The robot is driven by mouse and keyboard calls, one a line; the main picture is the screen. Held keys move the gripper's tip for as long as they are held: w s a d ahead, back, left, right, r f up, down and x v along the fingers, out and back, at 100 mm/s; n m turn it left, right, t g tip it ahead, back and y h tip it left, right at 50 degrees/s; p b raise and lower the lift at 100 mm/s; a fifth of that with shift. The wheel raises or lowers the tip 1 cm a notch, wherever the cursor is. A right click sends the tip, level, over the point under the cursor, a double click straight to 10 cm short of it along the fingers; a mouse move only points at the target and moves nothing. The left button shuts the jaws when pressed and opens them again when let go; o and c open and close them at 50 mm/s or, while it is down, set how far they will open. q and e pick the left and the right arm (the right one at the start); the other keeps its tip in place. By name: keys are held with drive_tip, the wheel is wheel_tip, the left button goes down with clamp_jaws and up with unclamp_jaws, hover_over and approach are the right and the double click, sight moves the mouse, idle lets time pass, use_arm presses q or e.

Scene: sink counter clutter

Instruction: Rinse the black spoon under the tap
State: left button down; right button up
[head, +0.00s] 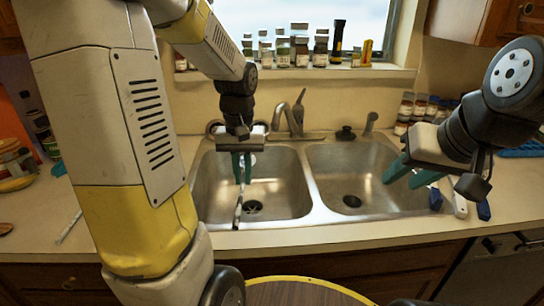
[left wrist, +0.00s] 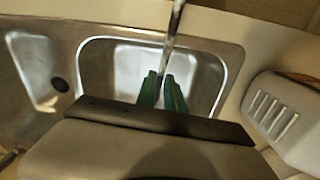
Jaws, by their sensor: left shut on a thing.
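My left gripper (head: 241,180) is over the left basin (head: 282,185), fingers pointing down, shut on a thin dark, shiny utensil, taken as the black spoon (head: 238,212). The spoon reaches from the fingertips toward the basin's front rim. In the left wrist view the spoon (left wrist: 173,30) runs up from between the green fingers (left wrist: 162,92). Its bowl cannot be made out. The tap (head: 297,115) stands behind the sink, right of the left gripper; no water stream is visible. My right gripper (head: 410,178) is open and empty over the right side of the right basin.
The right basin (head: 345,165) looks empty. A white-handled utensil (head: 458,203) and blue items (head: 484,210) lie on the counter at the right. Jars (head: 302,50) line the windowsill. Bowls (head: 15,165) sit at the far left. A round wooden stool top (head: 300,293) is in front.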

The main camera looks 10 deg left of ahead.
use_arm(q)
drive_tip(key=shift+w+d, duration=0.1)
drive_tip(key=shift+w, duration=0.15)
drive_tip(key=w+d+f, duration=0.1)
drive_tip(key=w+f, duration=0.1)
drive_tip(key=w, duration=0.5)
drive_tip(key=w+d+f, duration=0.2)
drive_tip(key=w, duration=0.6)
drive_tip(key=shift+w+d, duration=0.15)
use_arm(e)
drive_tip(key=shift+w, duration=0.1)
drive_tip(key=shift+w, duration=0.1)
drive_tip(key=w+a+r+t, duration=0.1)
drive_tip(key=w+a, duration=0.1)
drive_tip(key=w, duration=0.5)
drive_tip(key=w+a+r+t, duration=0.2)
drive_tip(key=w, duration=0.6)
drive_tip(key=n+t+y, duration=0.1)
drive_tip(key=t+y, duration=0.2)
drive_tip(key=t, duration=0.5)
approach(304, 93)
drive_tip(key=x, duration=1.1)
drive_tip(key=shift+s, duration=0.1)
